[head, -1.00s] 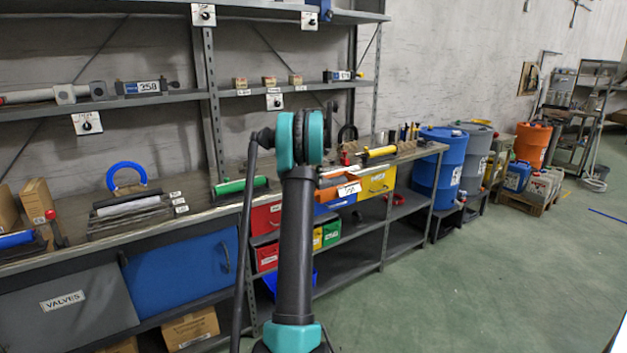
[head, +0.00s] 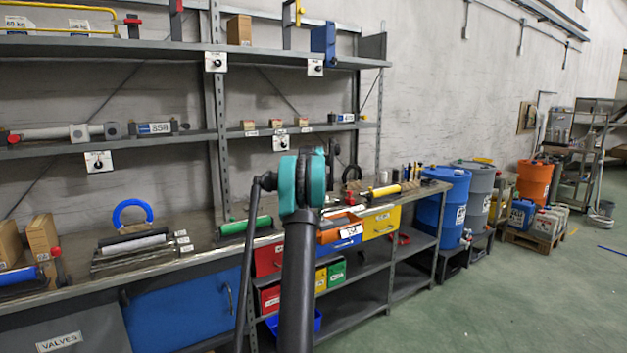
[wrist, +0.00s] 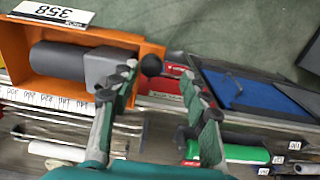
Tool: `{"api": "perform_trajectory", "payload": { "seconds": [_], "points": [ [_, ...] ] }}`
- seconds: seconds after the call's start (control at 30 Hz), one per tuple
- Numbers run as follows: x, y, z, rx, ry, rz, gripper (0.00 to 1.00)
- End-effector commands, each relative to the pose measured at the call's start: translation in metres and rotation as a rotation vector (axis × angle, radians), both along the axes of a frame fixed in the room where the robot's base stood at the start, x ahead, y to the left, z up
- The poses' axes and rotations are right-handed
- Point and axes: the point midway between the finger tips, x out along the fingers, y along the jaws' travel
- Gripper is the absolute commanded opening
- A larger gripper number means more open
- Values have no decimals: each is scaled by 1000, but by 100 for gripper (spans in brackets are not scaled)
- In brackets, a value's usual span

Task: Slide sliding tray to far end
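An orange tray (wrist: 115,39) with a white "358" label fills the upper left of the wrist view. A dark grey cylinder (wrist: 57,60) with a lighter grey block (wrist: 103,66) lies in it. A round black knob (wrist: 151,65) shows at the tray's right end. My gripper (wrist: 163,82) is open, its fingers apart. The knob appears between the fingertips, nearer the left one; I cannot tell whether they touch. In the head view the orange tray (head: 326,237) is on the bench, partly behind my arm. My gripper is hidden there.
A numbered scale strip (wrist: 48,101) runs along the tray's side. A green roller (wrist: 232,153) lies at lower right in the wrist view. In the head view a yellow-handled tool (head: 383,191) and a yellow drawer (head: 381,222) are right of the tray.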

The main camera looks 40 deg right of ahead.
Motion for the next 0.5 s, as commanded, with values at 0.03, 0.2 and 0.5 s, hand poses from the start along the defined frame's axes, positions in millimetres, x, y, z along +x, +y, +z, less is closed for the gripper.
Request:
{"api": "perform_trajectory", "payload": {
  "seconds": [0.03,0.2,0.5],
  "points": [
    [0,0,3,0,0,0,46],
    [0,0,14,0,0,0,46],
    [0,0,33,0,0,0,46]
  ]
}}
